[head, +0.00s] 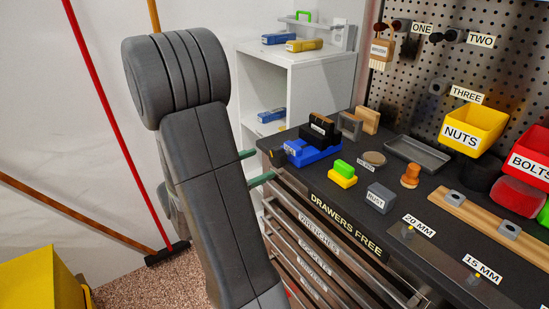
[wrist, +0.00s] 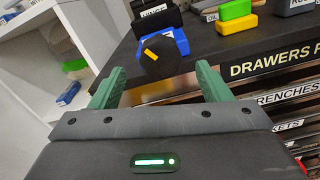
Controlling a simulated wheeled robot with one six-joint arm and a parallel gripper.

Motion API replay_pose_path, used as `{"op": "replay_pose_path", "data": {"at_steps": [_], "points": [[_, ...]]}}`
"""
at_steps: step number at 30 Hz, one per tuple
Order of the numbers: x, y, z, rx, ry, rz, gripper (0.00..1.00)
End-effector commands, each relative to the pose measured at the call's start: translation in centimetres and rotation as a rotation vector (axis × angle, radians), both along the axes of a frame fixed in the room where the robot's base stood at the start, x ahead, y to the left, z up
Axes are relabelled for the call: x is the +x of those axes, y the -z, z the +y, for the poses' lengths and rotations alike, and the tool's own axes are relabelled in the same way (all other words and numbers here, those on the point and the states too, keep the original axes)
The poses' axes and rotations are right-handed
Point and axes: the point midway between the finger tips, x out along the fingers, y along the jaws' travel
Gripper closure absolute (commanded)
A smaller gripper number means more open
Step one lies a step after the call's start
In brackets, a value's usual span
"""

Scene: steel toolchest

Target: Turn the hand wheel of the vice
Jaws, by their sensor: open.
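In the head view the wheel (head: 278,157) is small and dark. My gripper (wrist: 160,72) has two green fingers, open and empty, one to each side of the wheel in the picture. In the head view the fingertips (head: 256,167) show just left of the bench, partly behind my arm.
A steel toolchest with labelled drawers (head: 318,240) is below the benchtop. A yellow-green block (head: 342,174) and a grey block (head: 380,198) lie right of the vice. White shelves (head: 292,85) stand behind. A red-handled broom (head: 115,120) leans at left.

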Motion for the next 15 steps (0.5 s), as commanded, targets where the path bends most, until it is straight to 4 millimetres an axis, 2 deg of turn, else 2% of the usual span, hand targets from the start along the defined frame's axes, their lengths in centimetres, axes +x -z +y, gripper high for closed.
{"op": "replay_pose_path", "data": {"at_steps": [6,15], "points": [[1.8,0.0,-2.6,0.000,0.004,0.001,0.29],[3.3,0.0,-4.7,0.000,0.002,0.001,0.29]]}}
